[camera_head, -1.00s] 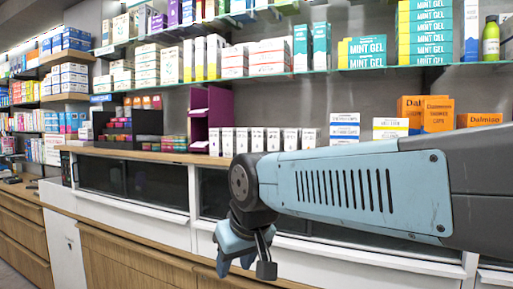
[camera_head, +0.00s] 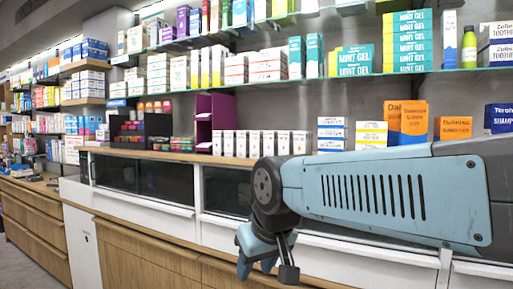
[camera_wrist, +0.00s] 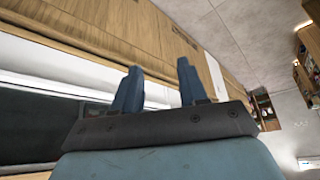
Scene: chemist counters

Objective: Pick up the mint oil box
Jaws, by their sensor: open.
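I cannot make out a box marked mint oil in either view. Teal and white mint gel boxes (camera_head: 355,62) stand on the glass shelf in the head view, with a taller stack of mint gel boxes (camera_head: 408,42) beside them. A row of small white boxes (camera_head: 255,144) stands on the wooden counter, their print too small to read. My gripper (camera_head: 266,270) hangs in front of the counter, below its top and well apart from all boxes. In the wrist view my gripper (camera_wrist: 159,75) has two blue fingers spread with nothing between them.
A purple stand (camera_head: 215,112) and a dark display rack (camera_head: 146,128) sit on the counter. Orange boxes (camera_head: 414,120) stand at its right, partly behind my arm. Drawers and dark glass panels (camera_head: 167,180) front the counter. Open floor (camera_head: 30,258) shows at lower left.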

